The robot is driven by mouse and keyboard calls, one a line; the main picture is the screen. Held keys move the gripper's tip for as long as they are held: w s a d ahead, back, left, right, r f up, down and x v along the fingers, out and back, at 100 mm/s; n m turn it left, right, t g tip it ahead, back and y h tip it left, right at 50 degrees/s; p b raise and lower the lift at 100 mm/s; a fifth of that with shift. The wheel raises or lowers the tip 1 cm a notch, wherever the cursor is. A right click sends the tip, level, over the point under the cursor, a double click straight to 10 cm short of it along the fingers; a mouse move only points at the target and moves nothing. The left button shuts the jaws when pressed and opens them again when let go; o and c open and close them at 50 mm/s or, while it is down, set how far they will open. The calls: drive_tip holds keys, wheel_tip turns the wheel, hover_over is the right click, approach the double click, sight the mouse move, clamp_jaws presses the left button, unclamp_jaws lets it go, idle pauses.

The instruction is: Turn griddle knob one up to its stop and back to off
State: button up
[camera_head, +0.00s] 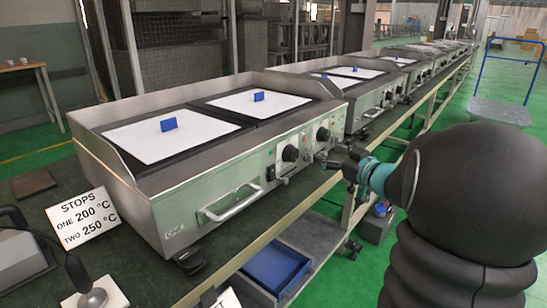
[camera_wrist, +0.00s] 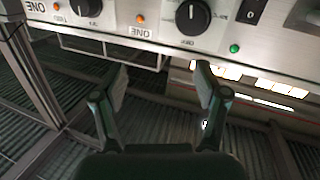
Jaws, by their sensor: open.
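The near griddle (camera_head: 190,190) is a steel unit with two black dial knobs on its front panel, a left knob (camera_head: 290,153) and a right knob (camera_head: 323,134). My gripper (camera_head: 322,160) is in front of the panel near these knobs, open and empty. In the wrist view the panel appears upside down along the top, with a black knob (camera_wrist: 192,17) at the middle and another knob (camera_wrist: 88,5) to its left. The knob's exact setting is too small to read.
A sign (camera_head: 83,217) reads stops: ONE 200 °C, TWO 250 °C. A front handle (camera_head: 231,205) sticks out left of the knobs. More griddles (camera_head: 340,82) continue along the bench behind. Blue-handled white plates (camera_head: 258,100) lie on the near griddle. A green light (camera_wrist: 234,48) is lit.

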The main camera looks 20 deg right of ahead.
sight(295, 156)
wheel_tip(295, 156, down, 4)
drive_tip(key=s+d+n+g+y, duration=0.1)
drive_tip(key=s+n+g+y, duration=0.15)
drive_tip(key=y, duration=0.25)
drive_tip(key=shift+m+t, duration=0.35)
drive_tip(key=shift+m, duration=0.1)
drive_tip(key=x, duration=1.3)
drive_tip(key=shift+a, duration=0.2)
drive_tip(key=shift+r, duration=0.1)
drive_tip(key=c, duration=1.2)
drive_tip(key=shift+o, duration=0.2)
